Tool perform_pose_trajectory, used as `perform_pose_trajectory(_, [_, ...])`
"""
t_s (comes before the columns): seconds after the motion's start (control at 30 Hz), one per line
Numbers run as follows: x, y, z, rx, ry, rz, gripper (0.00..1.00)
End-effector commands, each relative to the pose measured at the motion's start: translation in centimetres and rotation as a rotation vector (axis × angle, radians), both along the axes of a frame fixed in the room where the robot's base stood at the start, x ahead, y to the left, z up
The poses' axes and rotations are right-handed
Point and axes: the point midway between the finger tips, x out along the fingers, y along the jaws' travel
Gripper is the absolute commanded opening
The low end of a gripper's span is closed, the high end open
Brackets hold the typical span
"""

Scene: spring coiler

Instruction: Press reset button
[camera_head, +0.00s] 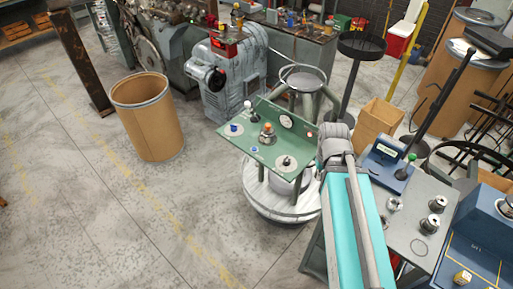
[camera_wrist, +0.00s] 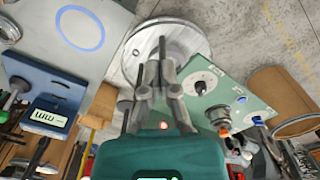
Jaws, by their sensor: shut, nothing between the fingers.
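A green control panel (camera_head: 262,150) sits on a round stand in the middle of the head view. It carries a blue button (camera_head: 233,127), an orange-topped knob (camera_head: 267,132), a dark knob (camera_head: 286,160), a white gauge (camera_head: 287,120) and a small red button (camera_head: 309,134). I cannot read which is the reset button. In the wrist view the panel (camera_wrist: 212,75) lies right of my gripper (camera_wrist: 162,50), with the dark knob (camera_wrist: 200,87) nearest, then the orange knob (camera_wrist: 222,115) and blue button (camera_wrist: 257,121). My gripper is shut and empty, apparently clear of the panel.
A grey table (camera_head: 420,235) at the right holds several metal parts and a blue device with a display (camera_head: 385,152). A cardboard drum (camera_head: 147,118) stands left of the panel. A grey machine (camera_head: 232,85) is behind. The floor at front left is clear.

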Motion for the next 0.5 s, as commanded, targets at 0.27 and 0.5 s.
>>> perform_pose_trajectory(0.27, [0.6,0.2,-0.3,-0.012,-0.007,0.03,0.0])
perform_pose_trajectory(0.5, [4.6,2.5,-1.7,-0.104,-0.051,0.244,0.0])
